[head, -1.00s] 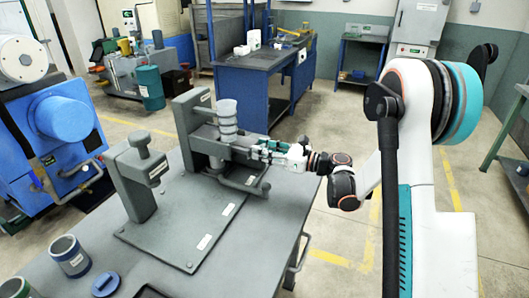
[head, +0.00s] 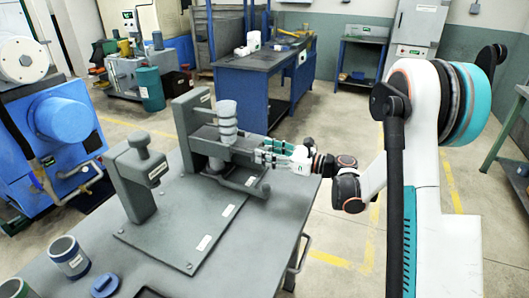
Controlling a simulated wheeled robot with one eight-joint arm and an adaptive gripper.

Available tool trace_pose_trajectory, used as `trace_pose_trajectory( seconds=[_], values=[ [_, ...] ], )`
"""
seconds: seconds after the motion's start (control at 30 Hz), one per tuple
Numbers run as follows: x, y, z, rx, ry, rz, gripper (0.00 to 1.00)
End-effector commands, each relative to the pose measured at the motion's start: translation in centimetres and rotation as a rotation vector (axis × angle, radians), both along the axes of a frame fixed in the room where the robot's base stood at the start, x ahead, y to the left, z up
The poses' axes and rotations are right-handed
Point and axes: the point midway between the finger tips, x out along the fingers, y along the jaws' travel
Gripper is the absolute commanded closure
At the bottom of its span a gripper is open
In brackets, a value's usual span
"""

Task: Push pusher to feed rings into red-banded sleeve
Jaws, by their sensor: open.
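The grey ring grinder fixture (head: 190,125) stands at the back of the table. A stack of pale grey rings (head: 227,120) stands upright on it. A dark grey bar, which looks like the pusher (head: 243,150), runs from below the stack toward my gripper. My gripper (head: 259,152) is open, with its teal and white fingers pointing left at the bar's outer end. I cannot tell whether the fingers touch it. A grey bent handle (head: 250,181) sits just below. No red-banded sleeve can be made out; the fixture may hide it.
A grey post fixture (head: 140,178) stands left on the base plate (head: 190,235). The right side of the table top (head: 265,240) is clear.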

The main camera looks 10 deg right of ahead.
Motion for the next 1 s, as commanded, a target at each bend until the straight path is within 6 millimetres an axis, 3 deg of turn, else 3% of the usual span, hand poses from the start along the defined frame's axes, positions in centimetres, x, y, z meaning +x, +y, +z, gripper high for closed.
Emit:
trace_pose_trajectory(
  seconds=[0.8, 1.0],
  values=[
    [-2.8, -3.9, 0.0, 0.0, 0.0, -0.001, 0.5],
    [-2.9, -4.0, 0.0, 0.0, 0.0, 0.0, 0.5]
  ],
)
